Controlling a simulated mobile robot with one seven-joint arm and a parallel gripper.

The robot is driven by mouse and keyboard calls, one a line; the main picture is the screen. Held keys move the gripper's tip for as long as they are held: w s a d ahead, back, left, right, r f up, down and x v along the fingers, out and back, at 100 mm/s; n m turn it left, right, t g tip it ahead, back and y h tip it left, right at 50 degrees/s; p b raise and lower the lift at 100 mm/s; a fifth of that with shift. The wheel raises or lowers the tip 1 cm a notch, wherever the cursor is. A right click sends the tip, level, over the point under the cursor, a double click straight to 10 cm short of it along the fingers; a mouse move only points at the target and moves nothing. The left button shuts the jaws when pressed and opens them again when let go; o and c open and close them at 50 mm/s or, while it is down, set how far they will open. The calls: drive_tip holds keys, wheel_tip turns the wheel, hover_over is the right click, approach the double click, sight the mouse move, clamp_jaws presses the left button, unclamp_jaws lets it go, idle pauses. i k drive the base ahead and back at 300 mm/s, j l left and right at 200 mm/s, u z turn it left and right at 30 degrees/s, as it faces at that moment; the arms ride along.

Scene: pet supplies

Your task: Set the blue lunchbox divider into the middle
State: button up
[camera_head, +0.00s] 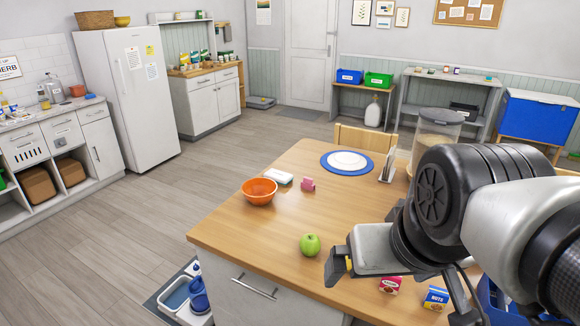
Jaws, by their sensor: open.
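A blue object (490,298) shows at the lower right, mostly hidden behind my arm and cut by the frame edge. I cannot tell whether it is the lunchbox, its divider or another container. No separate blue divider can be made out. My gripper (400,298) is over the right front of the wooden table (230,232), left of the blue object. It is open, its fingers wide apart, and nothing shows held between them. A small red box (390,285) and a blue nuts box (436,298) show near and below it.
A green apple (310,245) is left of my gripper. An orange bowl (259,191), a pink item (308,184) and a white plate on a blue mat (328,154) are farther back. A clear canister (436,130) stands behind my arm. The table's left front is clear.

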sight(503, 301)
drive_tip(key=i+j+z, duration=0.3)
drive_tip(key=j+z, duration=0.2)
drive_tip(key=l+z, duration=0.25)
drive_tip(key=l, duration=0.5)
drive_tip(key=l+z, duration=0.25)
drive_tip(key=l, duration=0.55)
drive_tip(key=k+j+z, duration=0.35)
drive_tip(key=j, duration=0.25)
drive_tip(key=k+j+z, duration=0.3)
drive_tip(key=j, duration=0.3)
drive_tip(key=k+j+z, duration=0.35)
drive_tip(key=j, duration=0.15)
drive_tip(key=i+l+z, duration=0.15)
drive_tip(key=i+l, duration=0.4)
drive_tip(key=i, duration=0.15)
